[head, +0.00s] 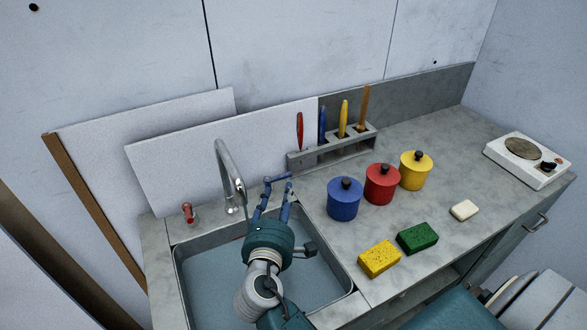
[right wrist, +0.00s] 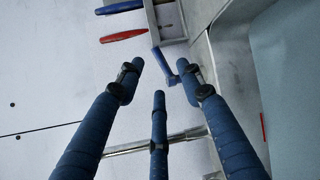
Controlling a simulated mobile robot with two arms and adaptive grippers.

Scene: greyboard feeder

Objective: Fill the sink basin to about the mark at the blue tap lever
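The sink basin (head: 190,262) is at the lower left of the head view. Its inside looks blue-grey; my right arm covers part of it, and I cannot tell the water level. The tap (head: 226,165) curves over its back edge. I see no clear stream. The red lever (head: 188,212) is left of the tap, the blue lever (head: 279,179) to its right. My right gripper (head: 273,196) is open, its blue fingers pointing at the blue lever. In the right wrist view the lever (right wrist: 163,63) shows between the spread fingertips; I cannot tell if they touch.
Blue (head: 344,200), red (head: 382,185) and yellow (head: 415,171) pots stand right of the sink. Yellow (head: 379,260) and green (head: 417,238) sponges lie in front. A rack (head: 325,152) holds utensils behind. A hotplate (head: 525,160) is at the far right.

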